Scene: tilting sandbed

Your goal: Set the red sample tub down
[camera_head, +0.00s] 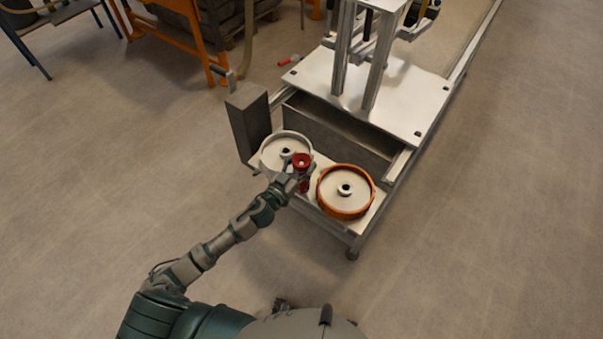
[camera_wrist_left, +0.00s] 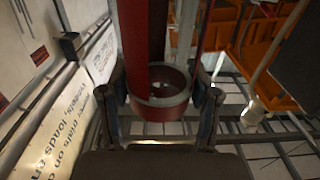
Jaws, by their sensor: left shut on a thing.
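The red sample tub (camera_head: 302,160) is small and shows at the end of my left arm in the head view. My left gripper (camera_head: 298,173) is shut on it, over the end shelf between the two round pans. In the left wrist view the red tub (camera_wrist_left: 158,108) sits between the two fingers of my left gripper (camera_wrist_left: 162,110), with a tall red part rising above its ring. The gripper hides part of the tub in the head view, and I cannot tell whether its underside touches anything. My right gripper is not in view.
A white round pan (camera_head: 272,153) and an orange-rimmed round pan (camera_head: 329,189) stand on the end shelf (camera_head: 364,221) of the sandbed frame. A grey upright block (camera_head: 248,121) stands at the left. A white plate (camera_head: 415,103) with metal posts lies behind.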

